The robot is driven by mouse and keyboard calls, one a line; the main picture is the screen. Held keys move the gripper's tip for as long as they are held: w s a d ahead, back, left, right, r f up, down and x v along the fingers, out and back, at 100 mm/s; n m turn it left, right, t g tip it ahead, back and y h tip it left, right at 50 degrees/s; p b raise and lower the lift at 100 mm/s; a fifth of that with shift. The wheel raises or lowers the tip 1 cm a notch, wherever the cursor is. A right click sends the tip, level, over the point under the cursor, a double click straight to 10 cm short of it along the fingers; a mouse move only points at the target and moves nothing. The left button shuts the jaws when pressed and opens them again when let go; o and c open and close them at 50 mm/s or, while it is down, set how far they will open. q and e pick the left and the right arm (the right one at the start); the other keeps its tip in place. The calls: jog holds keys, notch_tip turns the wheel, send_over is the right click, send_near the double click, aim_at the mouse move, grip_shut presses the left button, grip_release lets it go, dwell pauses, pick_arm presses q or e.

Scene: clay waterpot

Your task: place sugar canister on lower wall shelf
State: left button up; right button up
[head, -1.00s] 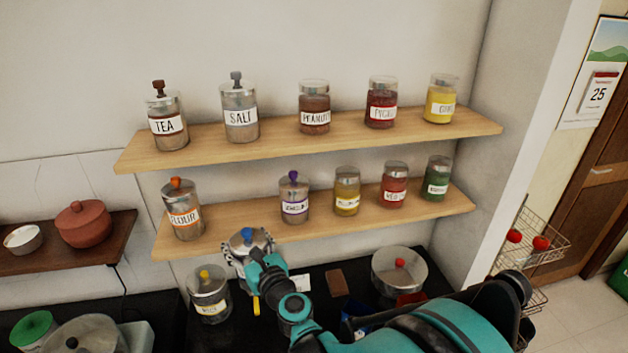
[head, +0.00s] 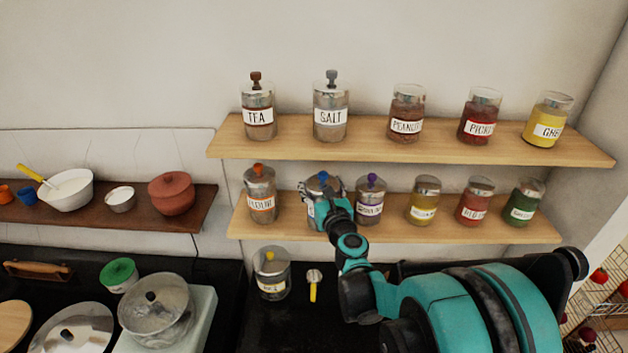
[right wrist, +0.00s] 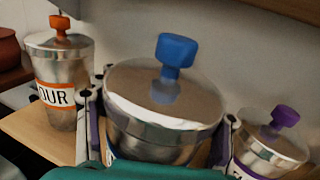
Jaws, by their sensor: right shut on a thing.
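The sugar canister, with a blue knob on its lid (right wrist: 165,95), is between the fingers of my right gripper (head: 325,200), which is shut on it. In the head view the canister (head: 318,214) is upright at the lower wall shelf (head: 400,232), between the flour canister (head: 261,194) with an orange knob and a canister with a purple knob (head: 369,201). My gripper hides most of its label and base, so I cannot tell whether it touches the board. In the right wrist view the flour canister (right wrist: 60,85) is to the left and the purple-knobbed one (right wrist: 270,145) to the right, close to a finger. My left gripper is not in view.
The upper shelf (head: 390,145) with several jars is above. More jars (head: 424,201) stand along the right of the lower shelf. A yellow-knobbed canister (head: 271,274) and a yellow-handled utensil (head: 314,283) are on the dark counter below.

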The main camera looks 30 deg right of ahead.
jog(key=w+d+f, duration=0.1)
jog(key=w+f, duration=0.2)
jog(key=w, duration=0.3)
jog(key=shift+w+d+f, duration=0.2)
jog(key=shift+w+d, duration=0.05)
jog(key=shift+d, duration=0.05)
jog(key=shift+b, duration=0.3)
jog(key=shift+f, duration=0.2)
jog(key=o, duration=2)
jog(key=shift+r, duration=0.1)
